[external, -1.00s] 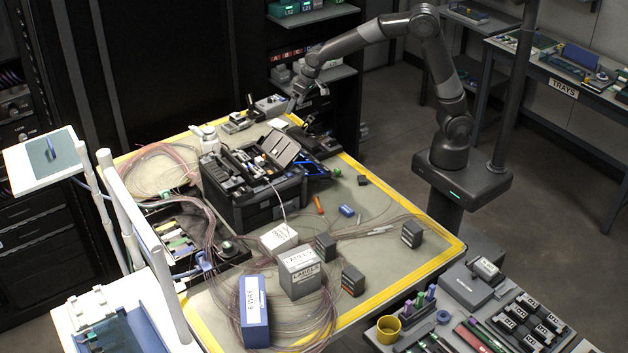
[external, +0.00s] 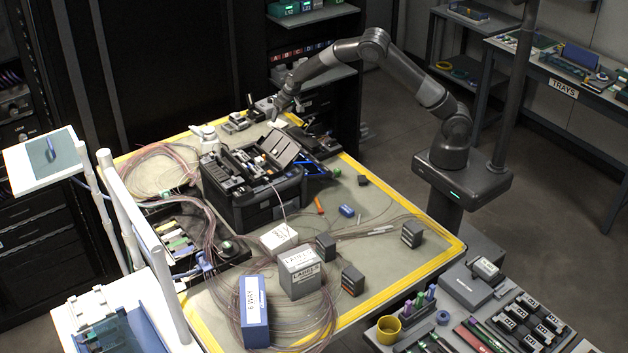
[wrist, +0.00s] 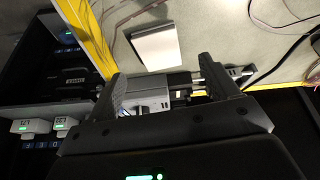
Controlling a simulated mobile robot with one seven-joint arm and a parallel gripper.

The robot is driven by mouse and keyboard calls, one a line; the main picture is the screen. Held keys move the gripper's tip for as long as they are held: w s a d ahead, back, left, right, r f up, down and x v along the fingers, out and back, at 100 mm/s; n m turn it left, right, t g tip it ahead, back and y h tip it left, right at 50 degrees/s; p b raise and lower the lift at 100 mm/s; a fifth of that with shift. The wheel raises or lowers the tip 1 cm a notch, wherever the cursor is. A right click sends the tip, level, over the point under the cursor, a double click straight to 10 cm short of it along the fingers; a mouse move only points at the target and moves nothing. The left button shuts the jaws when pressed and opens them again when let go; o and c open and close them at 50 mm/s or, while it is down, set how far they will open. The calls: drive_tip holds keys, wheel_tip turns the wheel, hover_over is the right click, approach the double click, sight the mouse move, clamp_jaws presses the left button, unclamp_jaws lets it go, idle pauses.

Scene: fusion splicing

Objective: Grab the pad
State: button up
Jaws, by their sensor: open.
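A white rectangular pad (wrist: 157,47) lies flat on the table mat in the wrist view, just beyond my fingertips. In the external view a small white patch (external: 278,123) below my gripper appears to be the same pad. My gripper (wrist: 166,72) is open and empty, with its fingers apart. It also shows in the external view (external: 287,107), above the far end of the table. A grey device (wrist: 148,96) shows between the fingers, on the near side of the pad. I cannot tell the exact height of the fingertips above the pad.
A black open case (external: 255,200) stands on the table close to the pad. Small grey devices (external: 235,124) lie along the far edge, and a dark tablet (external: 310,167) lies nearby. Thin cables (wrist: 265,28) run to the right of the pad in the wrist view.

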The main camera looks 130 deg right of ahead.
sight(278, 123)
drive_tip(key=shift+x, duration=2.75)
drive_tip(key=shift+d, duration=0.1)
drive_tip(key=shift+c, duration=0.6)
drive_tip(key=shift+s, duration=0.1)
drive_tip(key=c, duration=0.9)
